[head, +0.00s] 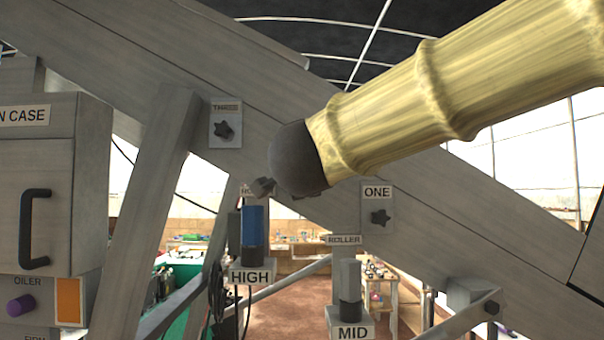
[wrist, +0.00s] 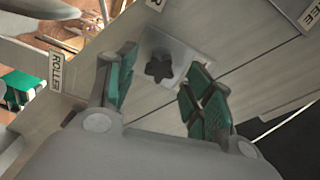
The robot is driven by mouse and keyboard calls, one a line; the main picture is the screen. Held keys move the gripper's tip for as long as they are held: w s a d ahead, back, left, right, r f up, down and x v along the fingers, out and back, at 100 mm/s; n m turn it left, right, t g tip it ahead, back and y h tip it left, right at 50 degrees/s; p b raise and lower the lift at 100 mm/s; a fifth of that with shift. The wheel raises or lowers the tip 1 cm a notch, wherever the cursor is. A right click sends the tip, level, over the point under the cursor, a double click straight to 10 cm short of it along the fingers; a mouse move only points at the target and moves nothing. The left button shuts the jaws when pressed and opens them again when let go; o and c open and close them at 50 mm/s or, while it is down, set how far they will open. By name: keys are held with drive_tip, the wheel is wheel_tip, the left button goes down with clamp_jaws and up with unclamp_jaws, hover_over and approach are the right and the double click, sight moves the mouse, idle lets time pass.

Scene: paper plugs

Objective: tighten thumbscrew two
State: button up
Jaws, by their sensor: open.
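In the wrist view a dark star-shaped thumbscrew (wrist: 159,67) sits on a pale plate (wrist: 180,48) on the grey beam. Its own label is not readable; it lies between the THREE and ROLLER labels, which fits thumbscrew two. My gripper (wrist: 160,85) is open, with a green-padded finger on either side of the thumbscrew and nothing held. Contact with it cannot be told. In the head view my arm hides this thumbscrew and most of the gripper. Thumbscrew THREE (head: 224,129) shows up-left of my arm's end and thumbscrew ONE (head: 380,217) down-right of it.
A blue-topped roller post marked HIGH (head: 253,225) and a grey one marked MID (head: 349,277) stand below the beam (head: 450,215). A grey case (head: 50,180) with a black handle stands at left. A diagonal strut (head: 150,210) stands between the case and the beam.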

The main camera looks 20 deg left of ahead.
drive_tip(key=shift+x, duration=1)
drive_tip(key=c, duration=1)
